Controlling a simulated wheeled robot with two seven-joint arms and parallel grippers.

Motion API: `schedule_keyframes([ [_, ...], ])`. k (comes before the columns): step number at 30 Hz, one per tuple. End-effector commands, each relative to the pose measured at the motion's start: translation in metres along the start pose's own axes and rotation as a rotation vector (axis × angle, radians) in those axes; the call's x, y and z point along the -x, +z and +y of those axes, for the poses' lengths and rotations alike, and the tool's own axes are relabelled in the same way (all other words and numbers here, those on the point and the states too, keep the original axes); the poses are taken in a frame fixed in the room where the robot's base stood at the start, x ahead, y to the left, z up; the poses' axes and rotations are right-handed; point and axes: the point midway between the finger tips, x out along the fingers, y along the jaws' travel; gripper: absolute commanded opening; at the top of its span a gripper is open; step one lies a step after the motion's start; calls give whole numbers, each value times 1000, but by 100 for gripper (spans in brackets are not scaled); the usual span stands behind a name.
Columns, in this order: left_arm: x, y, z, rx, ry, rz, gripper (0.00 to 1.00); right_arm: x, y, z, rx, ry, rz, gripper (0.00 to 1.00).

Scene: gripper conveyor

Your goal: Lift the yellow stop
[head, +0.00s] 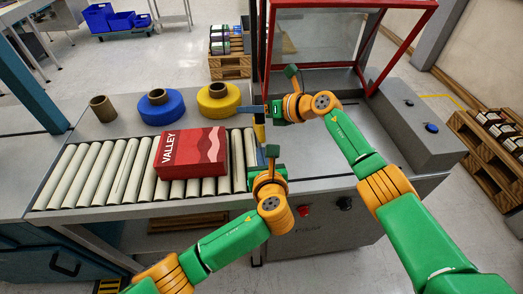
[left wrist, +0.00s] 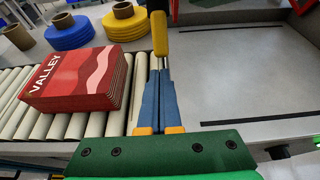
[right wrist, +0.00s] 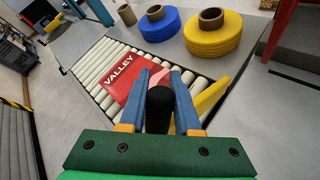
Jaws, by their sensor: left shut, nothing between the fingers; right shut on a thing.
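The yellow stop (head: 259,131) stands at the right end of the roller conveyor, and its yellow plate shows beside the fingers in the right wrist view (right wrist: 211,98). My right gripper (head: 252,109) is over the top of the stop, shut on its black handle (right wrist: 160,110). My left gripper (head: 270,150) is lower and nearer me, its blue fingers together and empty. In the left wrist view the yellow stop (left wrist: 160,33) appears just beyond those fingertips; I cannot tell whether they touch it.
A red box marked VALLEY (head: 190,152) lies on the rollers (head: 90,172), left of the stop. Blue (head: 162,107) and yellow (head: 218,101) rolls and a brown core (head: 103,109) stand behind the conveyor. A red-framed guard (head: 345,65) rises at the back right. Bare metal table lies right of the stop.

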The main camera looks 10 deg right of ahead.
Motion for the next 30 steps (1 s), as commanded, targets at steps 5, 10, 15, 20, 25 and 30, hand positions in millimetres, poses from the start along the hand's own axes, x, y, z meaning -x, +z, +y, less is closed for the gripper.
schedule_keyframes([
  [5, -2, 8, 0, 0, 0, 1, 0, 0, 0, 0, 0, 0, 1, 0],
  [10, -2, 9, 0, 0, 0, 2, 0, 0, 0, 0, 0, 0, 1, 0],
  [15, -2, 12, 0, 1, 0, 0, 0, 0, 0, 0, 0, 0, 1, 0],
  [20, -3, 26, 0, 1, 0, -2, 0, 0, -1, 0, 0, 0, 1, 0],
  [25, -4, 28, 0, 1, 1, -9, 0, -1, -3, 0, 0, 2, 8, 0],
  [30, -4, 27, 0, 1, 1, -7, 0, -1, -2, 0, 0, 2, 7, 62],
])
